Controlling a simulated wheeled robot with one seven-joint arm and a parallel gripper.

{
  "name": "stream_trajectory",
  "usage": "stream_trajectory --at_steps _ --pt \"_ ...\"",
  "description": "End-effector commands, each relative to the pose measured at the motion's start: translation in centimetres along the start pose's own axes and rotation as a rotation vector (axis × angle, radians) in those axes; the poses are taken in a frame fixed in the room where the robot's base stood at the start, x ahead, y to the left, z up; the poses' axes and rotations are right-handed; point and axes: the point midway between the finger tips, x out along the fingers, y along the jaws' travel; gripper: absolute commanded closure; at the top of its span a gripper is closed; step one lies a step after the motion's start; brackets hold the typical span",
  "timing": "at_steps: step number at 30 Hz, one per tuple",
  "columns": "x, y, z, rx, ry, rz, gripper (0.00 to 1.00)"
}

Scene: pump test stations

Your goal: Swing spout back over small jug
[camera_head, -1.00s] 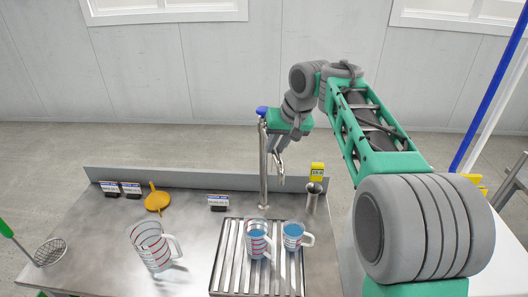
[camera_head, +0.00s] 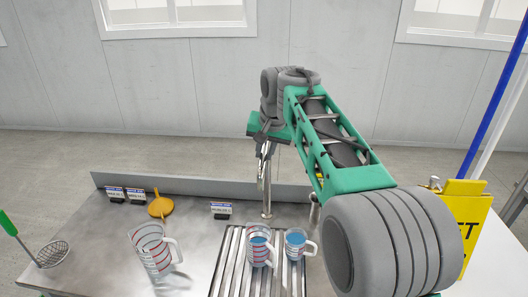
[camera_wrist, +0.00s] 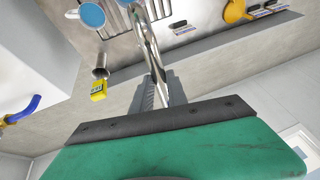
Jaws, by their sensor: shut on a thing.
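The chrome tap column (camera_head: 267,192) stands behind the slatted drain grate. My gripper (camera_head: 264,143) is shut on the spout (camera_head: 261,164) high up, in front of the column's top. In the wrist view the spout (camera_wrist: 150,52) runs between my gripper's fingers (camera_wrist: 163,92). Two clear jugs with blue liquid stand on the grate: a taller one with red marks (camera_head: 260,258) and a shorter one (camera_head: 293,249) to its right. The shorter one also shows in the wrist view (camera_wrist: 92,15). I cannot tell exactly which jug the outlet is above.
A larger jug (camera_head: 146,243) with red marks stands left of the grate (camera_head: 230,262). A metal cylinder (camera_wrist: 101,66) and yellow tag (camera_wrist: 98,93) stand right of the column.

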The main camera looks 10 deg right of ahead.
Motion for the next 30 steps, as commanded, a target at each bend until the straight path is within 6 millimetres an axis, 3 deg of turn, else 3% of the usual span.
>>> stream_trajectory --at_steps 8,17,27,30 --pt "0.0 -0.1 0.0 -0.002 0.001 -0.002 0.6" --pt "-0.4 -0.1 -0.1 -0.002 0.003 -0.002 0.59" --pt "-6.7 -0.1 -0.1 -0.002 0.003 -0.003 0.59" --pt "-7.6 -0.1 0.0 -0.002 0.001 -0.002 0.59"
